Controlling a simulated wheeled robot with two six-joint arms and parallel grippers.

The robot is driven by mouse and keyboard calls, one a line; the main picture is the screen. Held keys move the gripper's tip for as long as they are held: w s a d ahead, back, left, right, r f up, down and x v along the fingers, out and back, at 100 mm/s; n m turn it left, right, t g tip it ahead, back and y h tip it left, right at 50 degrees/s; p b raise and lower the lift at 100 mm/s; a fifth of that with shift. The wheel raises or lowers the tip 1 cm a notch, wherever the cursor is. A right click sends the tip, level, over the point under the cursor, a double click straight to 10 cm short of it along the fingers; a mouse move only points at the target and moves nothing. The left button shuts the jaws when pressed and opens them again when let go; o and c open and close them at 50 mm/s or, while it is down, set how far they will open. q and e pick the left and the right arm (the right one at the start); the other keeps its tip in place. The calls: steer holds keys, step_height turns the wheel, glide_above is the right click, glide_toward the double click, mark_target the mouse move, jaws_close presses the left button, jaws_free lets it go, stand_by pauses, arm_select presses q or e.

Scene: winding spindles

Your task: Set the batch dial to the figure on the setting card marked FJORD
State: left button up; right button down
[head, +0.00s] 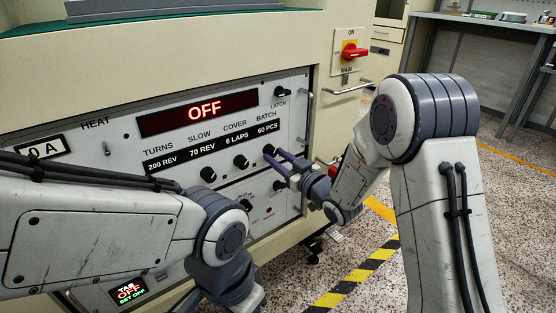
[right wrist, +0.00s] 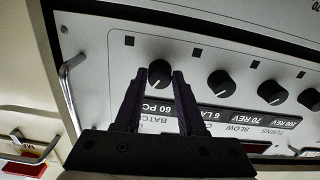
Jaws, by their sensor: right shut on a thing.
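The batch dial (head: 269,149) is a black knob under the label BATCH, whose window (head: 268,128) reads 60 PCS. It also shows in the right wrist view (right wrist: 160,73), where the panel appears upside down. My right gripper (head: 272,156) is shut on this knob, with one dark finger on each side of it at the fingertips (right wrist: 157,76). My left arm crosses the lower left of the head view, and its gripper is out of sight. I see no setting card marked FJORD in either view.
A red display (head: 205,108) reads OFF. The cover knob (head: 241,162) and slow knob (head: 208,174) sit left of the batch dial; their windows read 6 LAPS and 70 REV. A latch knob (head: 281,92) is above right. A metal handle (head: 304,108) edges the panel. A red main switch (head: 354,51) is further right.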

steer(key=shift+n+b, duration=0.45)
steer(key=shift+n, duration=0.85)
steer(key=shift+d, duration=0.1)
steer(key=c, duration=0.5)
jaws_free()
steer(key=p+v, duration=0.3)
steer(key=v, duration=0.7)
steer(key=shift+s, duration=0.15)
steer(key=shift+d, duration=0.1)
